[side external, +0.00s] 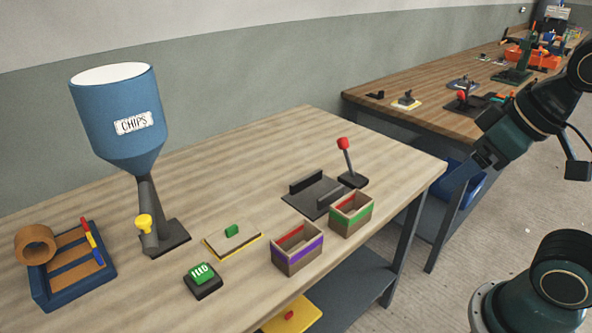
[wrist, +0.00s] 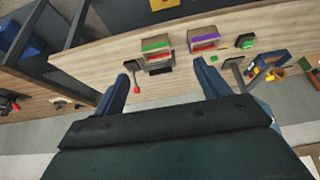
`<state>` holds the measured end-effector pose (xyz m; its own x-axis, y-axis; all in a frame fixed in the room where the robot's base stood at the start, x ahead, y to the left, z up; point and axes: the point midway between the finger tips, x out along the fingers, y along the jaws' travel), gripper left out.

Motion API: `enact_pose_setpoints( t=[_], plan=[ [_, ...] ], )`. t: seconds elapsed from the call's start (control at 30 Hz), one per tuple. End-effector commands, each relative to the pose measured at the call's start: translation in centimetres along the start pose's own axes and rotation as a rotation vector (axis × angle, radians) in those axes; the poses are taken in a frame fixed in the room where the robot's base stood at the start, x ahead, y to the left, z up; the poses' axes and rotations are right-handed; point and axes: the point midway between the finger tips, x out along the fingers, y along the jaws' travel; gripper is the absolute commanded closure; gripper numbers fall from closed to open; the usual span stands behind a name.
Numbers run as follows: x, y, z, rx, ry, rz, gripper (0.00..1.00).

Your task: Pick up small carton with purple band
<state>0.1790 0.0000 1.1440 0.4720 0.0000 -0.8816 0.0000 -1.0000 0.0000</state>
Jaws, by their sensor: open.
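The small carton with a purple band (side external: 298,254) stands open-topped near the front edge of the workbench, with red showing inside. It also shows in the wrist view at the upper middle (wrist: 204,39), upright on the bench. My gripper (wrist: 161,71) is open, its two blue-grey fingers spread wide with nothing between them. In the side view my arm reaches in from the right, and my gripper is well to the right of the carton and higher, apart from it. The fingertips are hard to make out there.
A similar green-banded carton (side external: 351,218) stands just right of the purple one. Behind are a dark slotted fixture (side external: 315,192) and a red-knobbed lever (side external: 345,155). A green button (side external: 202,275), a board (side external: 232,240) and a blue CHIPS hopper (side external: 118,110) stand left.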

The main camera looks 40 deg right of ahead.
Motion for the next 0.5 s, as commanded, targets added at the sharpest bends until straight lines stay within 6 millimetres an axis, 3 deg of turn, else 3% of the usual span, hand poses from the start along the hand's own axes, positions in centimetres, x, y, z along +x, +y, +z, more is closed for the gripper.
enact_pose_setpoints(
  t=[0.5],
  plan=[
    [0.22, -0.30, -0.78, -0.048, -0.015, -0.011, 0.20]
  ],
)
